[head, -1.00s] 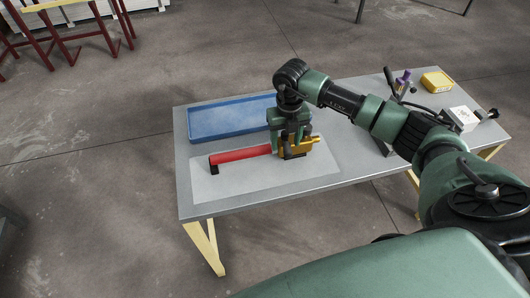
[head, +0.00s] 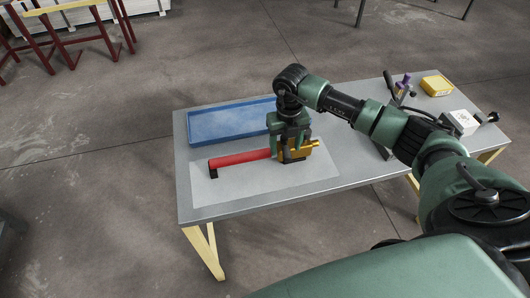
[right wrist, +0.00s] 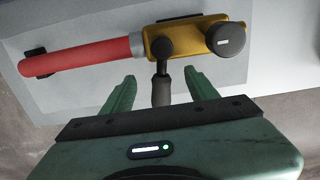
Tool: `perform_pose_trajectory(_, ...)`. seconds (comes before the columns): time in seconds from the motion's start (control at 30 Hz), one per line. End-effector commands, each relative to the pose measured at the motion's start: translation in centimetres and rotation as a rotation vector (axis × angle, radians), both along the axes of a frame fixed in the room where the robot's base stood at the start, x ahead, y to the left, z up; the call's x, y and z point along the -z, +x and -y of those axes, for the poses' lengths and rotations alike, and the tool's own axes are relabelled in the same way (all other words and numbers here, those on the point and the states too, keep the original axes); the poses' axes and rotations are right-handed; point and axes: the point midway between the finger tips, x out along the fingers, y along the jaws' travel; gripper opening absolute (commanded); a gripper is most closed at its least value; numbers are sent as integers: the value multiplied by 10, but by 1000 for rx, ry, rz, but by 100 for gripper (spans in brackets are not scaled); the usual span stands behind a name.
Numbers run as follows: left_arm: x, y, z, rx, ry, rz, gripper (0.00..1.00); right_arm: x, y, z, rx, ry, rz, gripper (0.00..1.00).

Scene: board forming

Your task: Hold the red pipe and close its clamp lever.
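The red pipe (head: 240,157) lies on the pale mat (head: 240,187); its left end sits on a small black support. Its right end enters a gold clamp body (head: 313,146), which the right wrist view also shows (right wrist: 190,40). A dark lever (right wrist: 161,90) sticks out from the clamp towards my right gripper. My right gripper (right wrist: 160,78) is open, with one finger on each side of the lever and a visible gap to each. In the head view my right gripper (head: 290,155) covers part of the clamp and hides the lever. My left gripper is not in view.
A blue tray (head: 232,136) lies behind the pipe on the grey table (head: 355,155). At the right are a yellow box (head: 436,85), a white box (head: 460,122) and a black-handled device. The mat's front part is clear.

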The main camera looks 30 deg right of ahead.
Motion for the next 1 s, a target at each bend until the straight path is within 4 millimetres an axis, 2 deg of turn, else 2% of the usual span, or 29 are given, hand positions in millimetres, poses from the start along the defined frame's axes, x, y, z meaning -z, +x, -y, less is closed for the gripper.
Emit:
perform_pose_trajectory(0.57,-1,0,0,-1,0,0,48,-2,0,1,1,-1,0,64)
perform_pose_trajectory(1.0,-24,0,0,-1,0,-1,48,-35,0,1,1,-1,0,64)
